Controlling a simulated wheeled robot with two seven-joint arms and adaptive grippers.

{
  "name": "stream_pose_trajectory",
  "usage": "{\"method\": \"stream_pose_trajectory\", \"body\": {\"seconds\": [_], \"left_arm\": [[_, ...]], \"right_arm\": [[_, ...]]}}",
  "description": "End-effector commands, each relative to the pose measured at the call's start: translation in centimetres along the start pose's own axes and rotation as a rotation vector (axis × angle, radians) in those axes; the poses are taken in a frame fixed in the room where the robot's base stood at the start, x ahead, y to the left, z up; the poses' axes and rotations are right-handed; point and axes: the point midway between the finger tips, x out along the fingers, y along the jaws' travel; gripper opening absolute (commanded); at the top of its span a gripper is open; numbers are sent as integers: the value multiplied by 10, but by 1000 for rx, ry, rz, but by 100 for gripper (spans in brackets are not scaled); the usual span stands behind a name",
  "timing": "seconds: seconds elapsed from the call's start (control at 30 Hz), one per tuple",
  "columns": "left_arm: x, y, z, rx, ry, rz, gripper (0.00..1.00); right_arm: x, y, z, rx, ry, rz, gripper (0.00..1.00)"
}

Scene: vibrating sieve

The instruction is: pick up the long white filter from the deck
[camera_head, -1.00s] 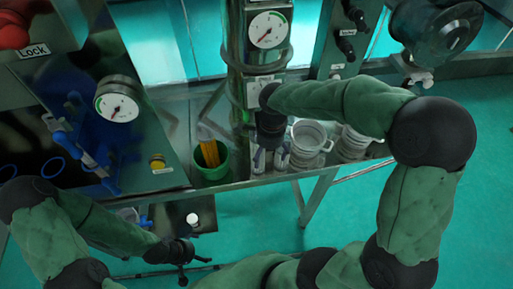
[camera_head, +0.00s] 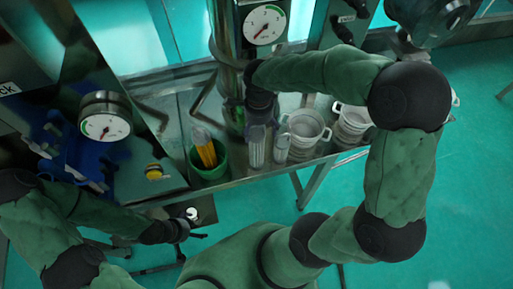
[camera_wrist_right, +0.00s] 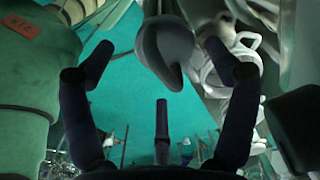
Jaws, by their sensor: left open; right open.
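Two slim pale upright cylinders stand on the metal deck (camera_head: 238,176) in the head view, the left one (camera_head: 256,147) and the right one (camera_head: 281,147). I cannot tell for sure which is the long white filter. My right gripper (camera_head: 260,112) points down just above and behind the left cylinder, its fingertips mostly hidden. In the right wrist view this gripper (camera_wrist_right: 160,75) is spread open, with a grey rounded object (camera_wrist_right: 165,48) beyond its fingers; contact is not visible. My left gripper (camera_head: 190,245) is open and empty, low at the left, in front of the deck.
A green cup (camera_head: 210,169) with yellow sticks stands left of the cylinders. White handled pots (camera_head: 305,132) stand close to their right. A steel column with a gauge (camera_head: 264,24) rises behind. A panel with another gauge (camera_head: 105,124) is at the left.

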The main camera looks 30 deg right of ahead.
Motion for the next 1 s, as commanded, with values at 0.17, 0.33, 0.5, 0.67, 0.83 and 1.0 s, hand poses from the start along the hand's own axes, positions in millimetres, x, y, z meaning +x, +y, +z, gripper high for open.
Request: {"method": "stream_pose_trajectory", "body": {"seconds": [0.17, 0.33, 0.5, 0.67, 0.83, 1.0], "left_arm": [[-1, 0, -1, 0, 2, 0, 100], [-6, 2, 0, 0, 2, 0, 100], [-9, 3, 0, 0, 2, 0, 100], [-9, 3, 0, 0, 2, 0, 100], [-9, 3, 0, 0, 2, 0, 100], [-9, 3, 0, 0, 1, 0, 100]], "right_arm": [[11, 0, 0, 0, 0, 2, 87], [30, -3, 3, -1, 0, 5, 87], [53, -4, 3, 0, 0, 4, 87], [61, -5, 4, -1, -2, 0, 87], [61, -5, 4, -1, -2, -1, 87], [61, -5, 4, -1, -2, 0, 44]]}}
